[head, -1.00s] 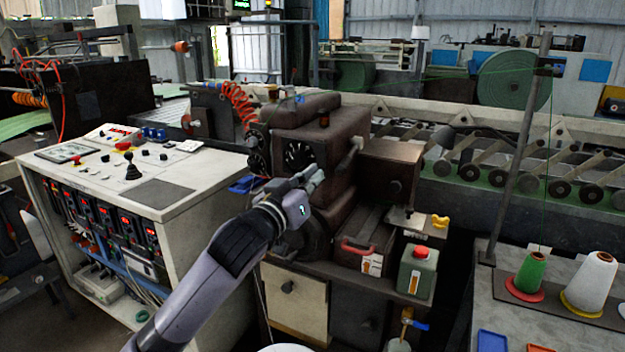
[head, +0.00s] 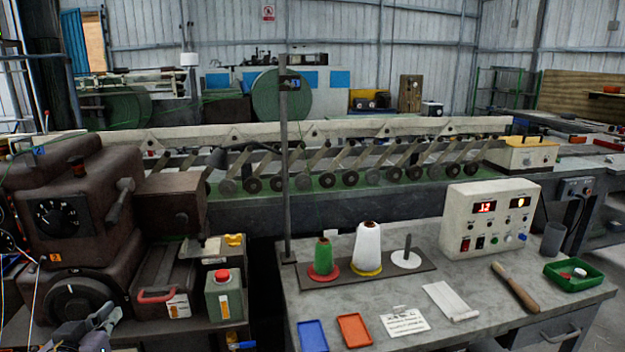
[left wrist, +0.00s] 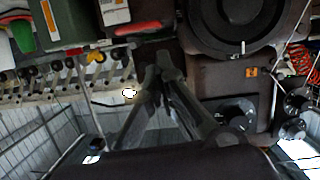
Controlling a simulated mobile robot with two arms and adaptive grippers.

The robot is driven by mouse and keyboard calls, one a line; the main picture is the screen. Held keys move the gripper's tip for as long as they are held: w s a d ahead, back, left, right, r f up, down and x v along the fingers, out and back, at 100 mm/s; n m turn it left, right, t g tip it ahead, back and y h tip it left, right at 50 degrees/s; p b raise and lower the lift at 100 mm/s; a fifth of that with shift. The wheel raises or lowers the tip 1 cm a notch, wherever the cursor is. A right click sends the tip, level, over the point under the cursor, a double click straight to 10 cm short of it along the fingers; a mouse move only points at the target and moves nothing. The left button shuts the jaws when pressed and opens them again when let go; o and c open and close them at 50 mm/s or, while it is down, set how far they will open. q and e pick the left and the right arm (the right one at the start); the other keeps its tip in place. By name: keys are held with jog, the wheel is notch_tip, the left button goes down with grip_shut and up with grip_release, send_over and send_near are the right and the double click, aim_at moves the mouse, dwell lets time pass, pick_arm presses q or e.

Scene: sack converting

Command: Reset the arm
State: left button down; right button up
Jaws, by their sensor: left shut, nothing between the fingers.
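My left gripper (head: 108,316) shows at the bottom left of the head view, low in front of the brown machine (head: 75,215). Its fingers are together and hold nothing. In the left wrist view the two dark fingers (left wrist: 168,62) meet at their tips, with the machine's dial face (left wrist: 232,112) and round hub beside them. Most of my left arm is outside the head view. My right arm and gripper do not show.
The grey table (head: 440,290) holds a green cone (head: 323,257), a white cone (head: 367,247), a control box (head: 489,219) and trays. A thin post (head: 284,160) rises at its left.

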pick_arm(q)
jog(key=s+d+f+m+g+h, duration=0.1)
jog(key=s+d+f+g, duration=0.3)
jog(key=f, duration=0.4)
jog(key=s+d+f+m+g, duration=0.1)
jog(key=s+d+f+g, duration=0.1)
jog(key=s+d+f, duration=0.5)
jog(key=s+d+f+m+g+h, duration=0.1)
jog(key=s+d+f+g, duration=0.2)
jog(key=s+f, duration=0.3)
jog(key=s+d+f+m+g+h, duration=0.1)
jog(key=s+d+f+m+g, duration=0.15)
jog(key=s+f, duration=0.4)
notch_tip(320, 180, down, 23)
jog(key=s+p, duration=0.1)
jog(key=s, duration=0.2)
jog(key=s+a+f+g, duration=0.2)
jog(key=s+f, duration=1.3)
jog(key=s, duration=0.1)
jog(key=shift+s+a+f+p, duration=0.35)
jog(key=shift+p, duration=0.1)
